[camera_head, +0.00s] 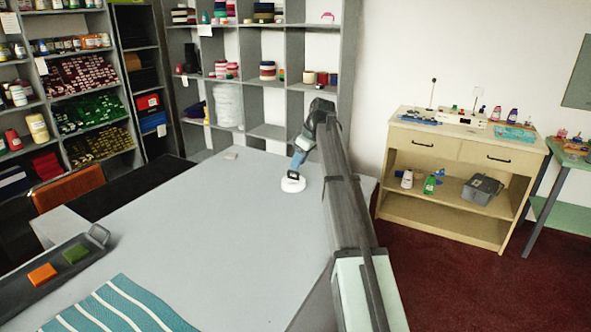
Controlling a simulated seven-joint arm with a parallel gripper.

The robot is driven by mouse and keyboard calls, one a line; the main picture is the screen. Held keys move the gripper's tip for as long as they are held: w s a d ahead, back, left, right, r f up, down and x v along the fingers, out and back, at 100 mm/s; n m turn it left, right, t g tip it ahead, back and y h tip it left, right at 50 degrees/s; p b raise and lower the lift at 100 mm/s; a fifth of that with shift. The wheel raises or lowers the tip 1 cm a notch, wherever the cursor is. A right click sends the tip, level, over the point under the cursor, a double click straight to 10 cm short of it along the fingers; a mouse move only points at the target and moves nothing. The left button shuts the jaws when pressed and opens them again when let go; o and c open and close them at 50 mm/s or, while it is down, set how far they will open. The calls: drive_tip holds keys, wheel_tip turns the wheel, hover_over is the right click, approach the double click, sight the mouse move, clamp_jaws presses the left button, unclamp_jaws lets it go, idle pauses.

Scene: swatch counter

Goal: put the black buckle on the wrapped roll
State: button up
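A white, low round thing, which looks like the wrapped roll (292,185), sits on the grey table near its far right side. A small dark frame-like piece, which looks like the black buckle (293,175), is at its top. My gripper (295,170) points down right above the roll, with its tip at the dark piece. The fingers are too small to tell whether they grip it, and I cannot tell whether the buckle rests on the roll or hangs just over it.
A dark tray (50,276) with an orange square (42,274) and a green square (76,254) is at the left. A teal striped cloth (122,308) lies in front. A small pinkish block (231,156) is near the far edge. The table's middle is clear.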

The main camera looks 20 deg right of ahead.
drive_tip(key=v, duration=0.7)
idle(0.3)
